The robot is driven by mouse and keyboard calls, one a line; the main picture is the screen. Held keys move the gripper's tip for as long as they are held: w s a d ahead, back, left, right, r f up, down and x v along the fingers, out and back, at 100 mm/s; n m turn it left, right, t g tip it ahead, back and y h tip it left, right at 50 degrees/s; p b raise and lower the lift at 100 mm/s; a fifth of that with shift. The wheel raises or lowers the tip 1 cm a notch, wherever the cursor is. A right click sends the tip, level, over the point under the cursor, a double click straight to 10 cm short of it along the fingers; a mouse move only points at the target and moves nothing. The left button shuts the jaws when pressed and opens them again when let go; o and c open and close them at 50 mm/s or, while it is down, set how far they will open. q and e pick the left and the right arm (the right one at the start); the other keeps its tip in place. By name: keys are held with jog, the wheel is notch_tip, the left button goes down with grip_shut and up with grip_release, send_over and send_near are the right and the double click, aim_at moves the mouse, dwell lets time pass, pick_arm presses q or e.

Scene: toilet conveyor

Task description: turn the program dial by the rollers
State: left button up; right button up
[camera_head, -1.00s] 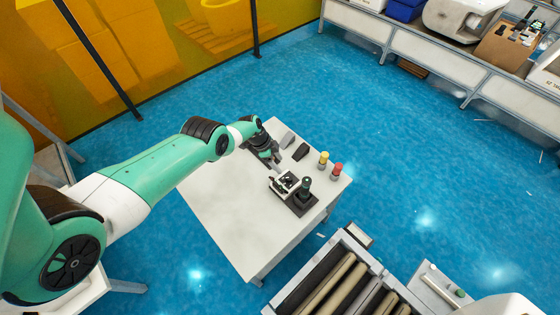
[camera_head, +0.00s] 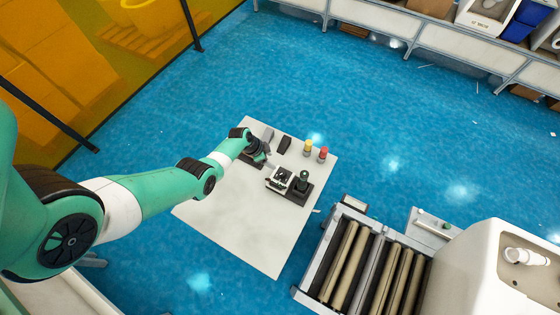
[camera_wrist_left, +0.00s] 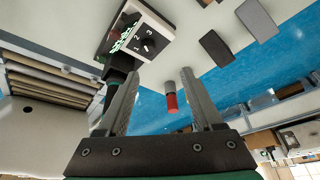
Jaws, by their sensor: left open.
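The program dial (camera_wrist_left: 148,45) is a dark knob on a white panel marked 1, 2, 3 in the left wrist view. The panel sits on a small control box (camera_head: 279,179) on the white table in the head view. My left gripper (camera_head: 266,163) is just behind the box, close to it. In the left wrist view my left gripper (camera_wrist_left: 160,80) has its fingers apart with nothing between them; the dial lies beyond the fingertips, up and left. I cannot tell which number the dial points to. The rollers (camera_head: 345,262) are on a conveyor to the right of the table. My right gripper is out of view.
A dark joystick (camera_head: 302,183) stands beside the box. Dark and grey blocks (camera_head: 285,143) lie at the back. The white table (camera_head: 230,225) is bare in front. A white toilet (camera_head: 495,270) is on the right.

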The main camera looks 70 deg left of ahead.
aim_at(283, 173)
pick_arm(q)
jog(key=b+x, duration=0.3)
jog(key=d+b+x, duration=0.1)
jog(key=b+x, duration=0.3)
jog(key=d+b+x, duration=0.1)
jog(key=b+x, duration=0.2)
jog(key=shift+s+d+f+b, duration=0.1)
jog(key=shift+s+f+b, duration=0.15)
jog(key=shift+f+b, duration=0.15)
jog(key=shift+w+f+b, duration=0.35)
jog(key=shift+f+b, duration=0.25)
jog(key=shift+b, duration=0.05)
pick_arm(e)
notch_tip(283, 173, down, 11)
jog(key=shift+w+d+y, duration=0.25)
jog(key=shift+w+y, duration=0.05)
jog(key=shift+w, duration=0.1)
pick_arm(q)
grip_shut()
